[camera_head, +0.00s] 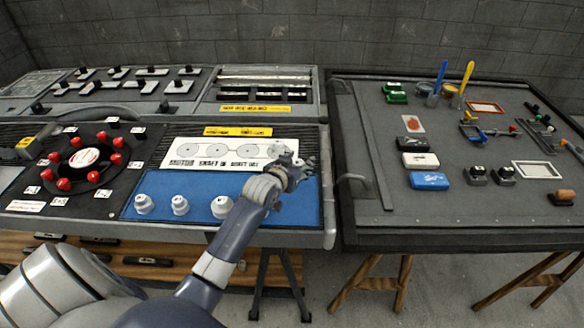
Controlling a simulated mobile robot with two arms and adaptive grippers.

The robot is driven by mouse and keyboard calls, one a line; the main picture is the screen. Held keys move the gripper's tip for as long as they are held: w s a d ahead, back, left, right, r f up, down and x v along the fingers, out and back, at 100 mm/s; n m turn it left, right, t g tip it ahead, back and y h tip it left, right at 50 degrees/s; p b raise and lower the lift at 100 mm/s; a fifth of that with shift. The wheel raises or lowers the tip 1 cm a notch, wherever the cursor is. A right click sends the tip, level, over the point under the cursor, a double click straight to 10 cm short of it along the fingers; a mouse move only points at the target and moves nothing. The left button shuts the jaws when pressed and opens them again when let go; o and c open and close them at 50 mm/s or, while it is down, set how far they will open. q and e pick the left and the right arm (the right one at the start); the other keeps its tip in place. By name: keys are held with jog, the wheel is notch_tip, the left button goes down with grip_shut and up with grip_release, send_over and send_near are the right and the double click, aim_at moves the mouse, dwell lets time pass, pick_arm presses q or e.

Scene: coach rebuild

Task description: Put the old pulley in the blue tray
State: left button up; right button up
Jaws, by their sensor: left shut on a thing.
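My left gripper (294,168) is over the right end of the blue area, beside the white printed strip (210,152). It is shut on a small grey piece that its fingers mostly hide; this may be the old pulley, but its shape is unclear. A flat blue surface (272,225) on the left console, possibly the blue tray, lies under and around my gripper and forearm. Three white stepped round pieces (180,205) stand in a row on it. My right gripper is not in view.
Left of the blue area is a round black unit with red knobs (64,184). The blue surface's right front is clear.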

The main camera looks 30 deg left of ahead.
pick_arm(q)
jog(key=shift+d+f, duration=0.1)
jog(key=shift+f, duration=2.15)
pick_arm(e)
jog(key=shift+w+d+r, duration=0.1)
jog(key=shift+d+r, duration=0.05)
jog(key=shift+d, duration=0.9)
pick_arm(q)
jog(key=shift+f, duration=0.15)
jog(key=o, duration=1.1)
jog(key=shift+o, duration=0.2)
jog(key=v, duration=1.2)
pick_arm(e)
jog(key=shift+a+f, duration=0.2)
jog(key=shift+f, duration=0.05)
